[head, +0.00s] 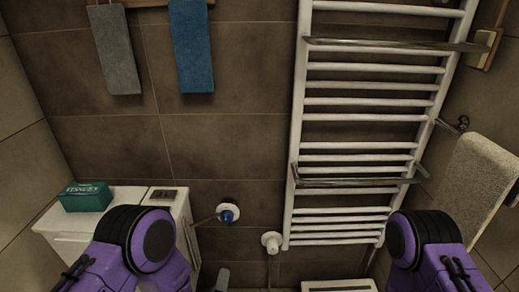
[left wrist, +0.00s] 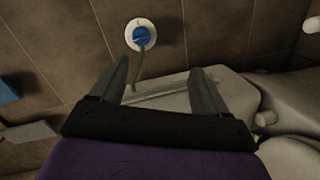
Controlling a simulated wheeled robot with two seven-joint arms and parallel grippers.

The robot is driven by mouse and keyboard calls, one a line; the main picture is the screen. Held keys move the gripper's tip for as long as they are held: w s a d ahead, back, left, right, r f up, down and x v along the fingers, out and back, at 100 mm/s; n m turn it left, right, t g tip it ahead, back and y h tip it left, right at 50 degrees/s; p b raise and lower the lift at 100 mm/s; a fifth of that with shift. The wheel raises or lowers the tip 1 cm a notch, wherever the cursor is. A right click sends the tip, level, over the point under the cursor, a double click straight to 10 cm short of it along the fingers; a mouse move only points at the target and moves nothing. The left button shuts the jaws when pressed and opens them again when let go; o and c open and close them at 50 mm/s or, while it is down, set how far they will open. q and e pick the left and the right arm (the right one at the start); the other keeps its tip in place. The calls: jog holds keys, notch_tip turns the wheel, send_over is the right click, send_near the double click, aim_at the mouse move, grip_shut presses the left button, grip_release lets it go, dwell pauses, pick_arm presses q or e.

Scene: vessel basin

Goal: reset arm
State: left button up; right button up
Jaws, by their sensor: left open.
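My left arm (head: 148,245) and my right arm (head: 428,245) show as purple and black links at the bottom of the head view. In the left wrist view my left gripper (left wrist: 159,68) is open, its two grey fingers apart with nothing held between them. Beyond the fingers is a pale, smooth fixture (left wrist: 175,92), partly hidden by the gripper. My right gripper does not show in either view.
A white cabinet (head: 75,222) with a green tissue box (head: 86,196) stands at the left. A blue-knobbed wall valve (head: 228,213) also shows in the left wrist view (left wrist: 141,36). A white towel radiator (head: 362,157) is on the wall; a towel (head: 478,185) hangs right.

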pick_arm(q)
jog(key=s+a+f+m+g+y+p, duration=0.1)
jog(key=s+a+f+m+g, duration=0.1)
jog(key=s+a, duration=0.3)
jog(key=s+a+f+m+g+y+p, duration=0.1)
jog(key=s+a+f+m+g, duration=0.1)
jog(key=s+a+g, duration=0.3)
jog(key=s+a+f+m+g+y+p, duration=0.1)
jog(key=s+a+f+m+g+p, duration=0.1)
jog(key=s, duration=0.7)
jog(key=shift+s+a+f+m+g, duration=0.1)
jog(key=shift+a+f+m+g, duration=0.1)
jog(key=shift+a+f+g, duration=0.25)
jog(key=shift+a+f+m+g, duration=0.2)
jog(key=shift+a+g, duration=0.15)
jog(key=shift+a, duration=0.35)
jog(key=shift+s+a+f+m+g, duration=0.1)
jog(key=shift+a+f+m+g, duration=0.15)
jog(key=shift+a+g, duration=0.25)
jog(key=s+a+r+g+y+p, duration=0.1)
jog(key=s+a, duration=0.3)
jog(key=shift+s+r+n+y+p, duration=0.25)
jog(key=shift+s+n+y+p, duration=0.05)
jog(key=shift+n, duration=0.15)
